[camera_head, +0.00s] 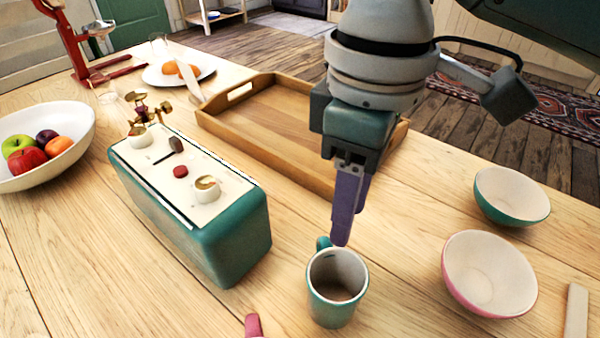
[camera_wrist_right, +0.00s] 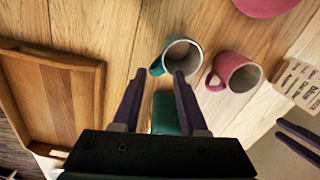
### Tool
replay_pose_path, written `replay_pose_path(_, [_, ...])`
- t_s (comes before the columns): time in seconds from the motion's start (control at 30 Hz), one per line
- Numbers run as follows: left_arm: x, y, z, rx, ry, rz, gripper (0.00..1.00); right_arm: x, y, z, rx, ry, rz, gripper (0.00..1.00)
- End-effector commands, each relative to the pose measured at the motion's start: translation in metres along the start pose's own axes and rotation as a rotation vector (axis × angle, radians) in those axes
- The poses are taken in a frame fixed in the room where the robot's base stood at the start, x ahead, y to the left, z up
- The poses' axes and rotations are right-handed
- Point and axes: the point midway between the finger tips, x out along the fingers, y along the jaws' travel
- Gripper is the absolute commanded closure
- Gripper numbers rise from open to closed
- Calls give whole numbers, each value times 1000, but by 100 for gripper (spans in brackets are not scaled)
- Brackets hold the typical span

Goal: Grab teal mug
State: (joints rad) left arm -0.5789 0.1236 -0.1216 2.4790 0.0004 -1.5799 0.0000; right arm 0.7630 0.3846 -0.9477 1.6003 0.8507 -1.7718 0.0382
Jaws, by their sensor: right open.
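The teal mug (camera_head: 337,285) stands upright on the wooden table at the bottom centre of the head view, its handle towards the back. In the right wrist view the teal mug (camera_wrist_right: 181,54) lies just beyond my fingertips. My right gripper (camera_head: 341,242) points down over the mug's handle side. In the right wrist view the right gripper (camera_wrist_right: 160,74) has its purple fingers apart, with nothing held. What looks like my left gripper (camera_wrist_right: 284,128) shows at the right edge of that view, its two fingers apart and empty.
A pink mug (camera_wrist_right: 236,71) stands close to the teal one. A teal box (camera_head: 228,245) is left of it, a wooden tray (camera_head: 240,134) behind. A teal bowl (camera_head: 512,210) and a pink bowl (camera_head: 455,281) are to the right. A fruit bowl (camera_head: 75,165) is far left.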

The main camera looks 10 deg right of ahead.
Motion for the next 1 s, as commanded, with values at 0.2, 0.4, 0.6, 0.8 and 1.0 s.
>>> replay_pose_path(0.2, [10,0,3,-1,1,-2,50,34,0,2,0,-7,-2,58])
replay_pose_path(0.4, [14,0,4,-2,1,-2,50,51,0,2,0,-5,0,58])
replay_pose_path(0.6, [23,0,7,-3,1,-1,50,83,-3,8,0,-5,0,58])
replay_pose_path(0.8, [27,2,9,-7,2,2,50,99,-3,7,-2,-4,2,58])
replay_pose_path(1.0, [27,2,8,-8,1,3,50,98,-3,7,-2,-3,2,58])
